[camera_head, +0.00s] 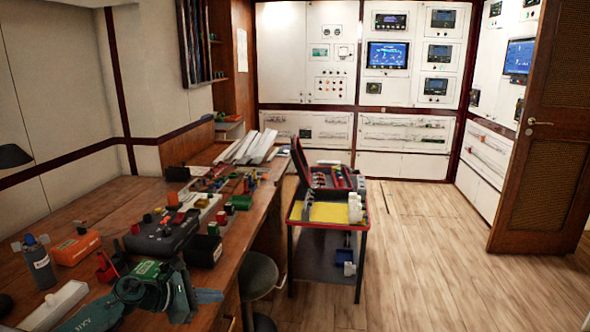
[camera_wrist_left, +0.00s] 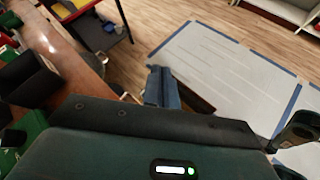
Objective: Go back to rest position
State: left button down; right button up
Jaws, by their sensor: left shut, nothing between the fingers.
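My left gripper (camera_head: 206,297) is low in the head view, beside the front edge of the wooden workbench (camera_head: 100,190). It is shut and empty. In the left wrist view its closed blue-grey fingers (camera_wrist_left: 162,88) point out over the floor and touch nothing that I can see. My right gripper is in neither view.
The bench holds a black case (camera_head: 162,236), an orange box (camera_head: 76,248), a spray bottle (camera_head: 39,262) and clutter. A stool (camera_head: 258,274) and a tool cart (camera_head: 328,262) stand to its right. Wooden floor (camera_head: 435,260) is clear towards the open door (camera_head: 535,130).

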pick_arm(q)
jog(key=s+d+r+n+t+y, duration=0.2)
jog(key=s+d+n+t, duration=0.15)
jog(key=n, duration=0.65)
jog(key=s+d+r+n+t+y, duration=0.2)
jog(key=d+n+t, duration=0.25)
jog(key=n, duration=0.55)
jog(key=s+a+f+n+g+y, duration=0.25)
jog(key=s+n, duration=0.35)
jog(key=n, duration=0.3)
jog(key=s+a+f+n+g+y, duration=0.1)
jog(key=s+a+f+n+y, duration=0.25)
jog(key=s+n, duration=0.35)
jog(key=s+d+f+n+g+h, duration=0.1)
jog(key=s+f+n+g, duration=0.1)
jog(key=s+n+g, duration=0.6)
jog(key=s+d+f+n+g, duration=0.1)
jog(key=s+f+n, duration=0.15)
jog(key=s, duration=0.95)
jog(key=w+d+f+t+h+p, duration=0.2)
jog(key=w+d+f+t+h, duration=0.1)
jog(key=w+d+t, duration=0.3)
jog(key=shift+w+f+t, duration=0.2)
jog(key=shift+w+t, duration=0.15)
jog(key=shift+t, duration=0.1)
